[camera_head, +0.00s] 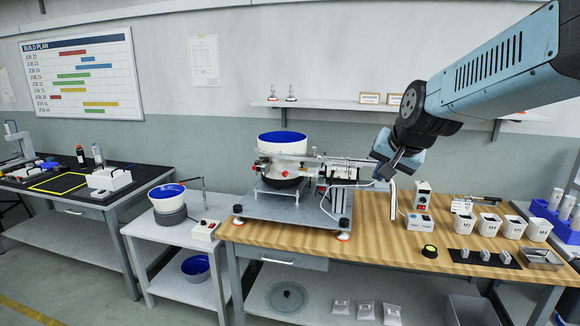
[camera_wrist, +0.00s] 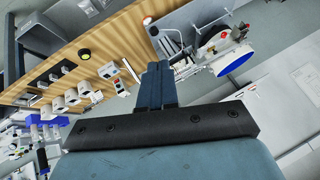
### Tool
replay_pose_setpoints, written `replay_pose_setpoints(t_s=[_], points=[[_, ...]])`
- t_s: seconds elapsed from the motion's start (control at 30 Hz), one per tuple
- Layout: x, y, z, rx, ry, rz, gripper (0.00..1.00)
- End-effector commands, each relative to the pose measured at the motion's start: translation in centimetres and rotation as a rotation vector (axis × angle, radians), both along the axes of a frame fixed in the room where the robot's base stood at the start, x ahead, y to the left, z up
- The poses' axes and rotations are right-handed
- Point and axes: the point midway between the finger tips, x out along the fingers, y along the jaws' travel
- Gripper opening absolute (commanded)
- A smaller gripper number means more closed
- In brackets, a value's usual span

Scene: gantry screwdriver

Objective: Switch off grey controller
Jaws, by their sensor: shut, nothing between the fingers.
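My gripper (camera_head: 388,174) is shut and empty, held above the wooden bench. In the wrist view its fingers (camera_wrist: 155,70) are together. On the bench below and to the right of it are two small control boxes. One is an upright light grey box (camera_head: 422,194) with red and dark marks on its front. A third pale box with a red knob (camera_head: 205,230) sits on the lower table at left. I cannot tell which is the grey controller or read its switch position.
The bowl feeder machine (camera_head: 283,148) stands on a metal plate left of my gripper. A thin white upright panel (camera_head: 393,200) stands just below the gripper. White cups (camera_head: 513,227), a yellow-topped puck (camera_head: 430,251) and a dark mat (camera_head: 484,258) lie to the right.

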Motion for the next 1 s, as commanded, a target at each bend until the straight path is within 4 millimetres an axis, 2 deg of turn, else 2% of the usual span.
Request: replay_pose_setpoints(t_s=[0.03, 0.3, 0.5, 0.7, 1.0], points=[[-1.9, -0.3, 0.3, -0.029, 0.006, 0.028, 0.00], [-11.2, -1.7, -0.2, -0.198, 0.076, 0.187, 0.00], [-16.6, -2.5, -1.1, -0.301, 0.126, 0.276, 0.00], [-18.9, -2.9, -1.7, -0.346, 0.153, 0.313, 0.00], [-19.1, -2.9, -1.8, -0.349, 0.156, 0.317, 0.00]])
